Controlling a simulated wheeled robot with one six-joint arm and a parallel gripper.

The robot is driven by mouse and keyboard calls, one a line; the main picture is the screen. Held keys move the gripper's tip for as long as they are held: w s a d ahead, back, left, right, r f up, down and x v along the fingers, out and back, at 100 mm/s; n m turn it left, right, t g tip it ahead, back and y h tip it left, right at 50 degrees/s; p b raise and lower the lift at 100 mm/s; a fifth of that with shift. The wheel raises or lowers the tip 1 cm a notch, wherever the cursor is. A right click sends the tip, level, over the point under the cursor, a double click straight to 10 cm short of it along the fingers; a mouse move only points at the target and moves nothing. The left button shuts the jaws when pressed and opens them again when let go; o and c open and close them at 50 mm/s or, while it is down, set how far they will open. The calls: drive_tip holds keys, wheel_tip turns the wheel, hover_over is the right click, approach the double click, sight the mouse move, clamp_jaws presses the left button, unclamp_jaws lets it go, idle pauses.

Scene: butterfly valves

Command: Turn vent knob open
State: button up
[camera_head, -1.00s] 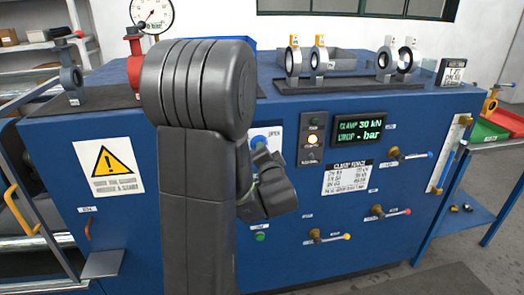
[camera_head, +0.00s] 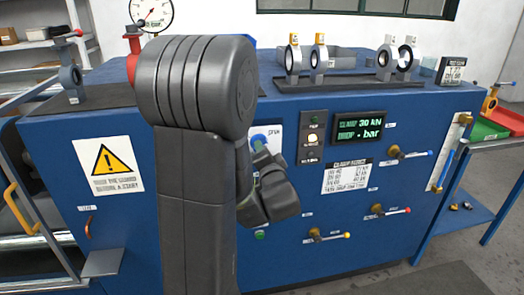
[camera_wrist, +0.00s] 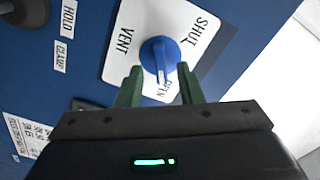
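The vent knob (camera_wrist: 160,53) is a round blue knob with a raised grip bar, on a white plate (camera_wrist: 122,45) marked VENT, SHUT and OPEN. Its bar points down the wrist picture, toward the OPEN label. My gripper (camera_wrist: 160,70) has its two green fingers apart, one on each side of the knob's lower part. Gaps show between the fingers and the bar, so it is open. In the head view the knob (camera_head: 258,140) shows just beside my arm, above my wrist. My fingers are mostly hidden there.
A lamp strip (camera_head: 313,139) and a lit display (camera_head: 359,130) reading "CLAMP 30 kN" and "bar" are right of the knob. Several lever valves (camera_head: 400,153) stick out of the blue panel farther right. A green button (camera_head: 260,235) sits below my wrist.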

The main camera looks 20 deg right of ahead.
drive_tip(key=v, duration=1.2)
drive_tip(key=x, duration=1.3)
drive_tip(key=shift+w, duration=0.4)
drive_tip(key=shift+d, duration=0.1)
drive_tip(key=n+b, duration=0.2)
drive_tip(key=n, duration=0.7)
drive_tip(key=shift+n+b, duration=0.4)
idle(1.2)
idle(0.4)
